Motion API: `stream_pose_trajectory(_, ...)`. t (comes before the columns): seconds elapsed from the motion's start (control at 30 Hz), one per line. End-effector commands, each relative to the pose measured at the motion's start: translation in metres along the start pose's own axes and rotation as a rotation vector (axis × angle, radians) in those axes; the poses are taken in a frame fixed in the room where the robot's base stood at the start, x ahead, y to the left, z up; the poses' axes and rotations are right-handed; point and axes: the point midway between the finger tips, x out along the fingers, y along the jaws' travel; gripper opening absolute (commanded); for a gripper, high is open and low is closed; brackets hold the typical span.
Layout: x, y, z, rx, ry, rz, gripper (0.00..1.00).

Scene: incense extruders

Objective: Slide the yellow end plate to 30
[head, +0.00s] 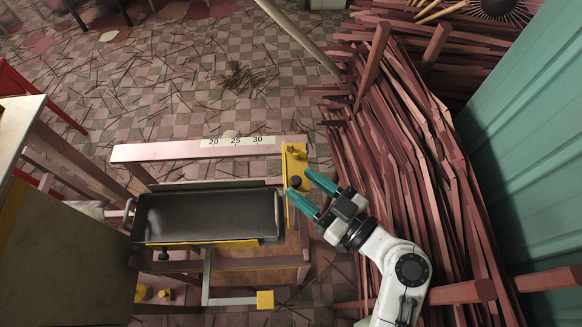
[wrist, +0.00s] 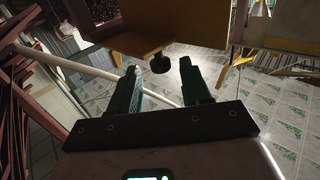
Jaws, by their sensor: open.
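The yellow end plate (head: 293,157) stands at the right end of the pale rail, to the right of the 30 mark on the white scale (head: 236,141). My gripper (head: 299,182) is open with teal fingers, one to each side of the dark knob in the head view. In the wrist view, the yellow plate (wrist: 140,42) is above my gripper (wrist: 159,67), and the dark knob (wrist: 160,64) shows between the fingertips. I cannot tell whether the fingers touch it.
A dark tray (head: 205,215) lies left of the plate, in front of the rail (head: 150,152). Stacked reddish sticks (head: 400,160) crowd the right side, by a teal wall (head: 530,110). A cabinet (head: 70,240) stands at left. The tiled floor behind is strewn with thin sticks.

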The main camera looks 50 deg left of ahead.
Motion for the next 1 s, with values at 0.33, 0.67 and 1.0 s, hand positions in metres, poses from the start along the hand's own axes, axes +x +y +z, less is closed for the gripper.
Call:
stream_pose_trajectory(0.33, 0.044, 0.0, -0.001, 0.0, -0.001, -0.001, 0.48)
stream_pose_trajectory(0.67, 0.048, 0.0, 0.0, 0.0, -0.001, 0.001, 0.48)
stream_pose_trajectory(1.0, 0.048, 0.0, 0.0, 0.0, 0.0, 0.001, 0.18)
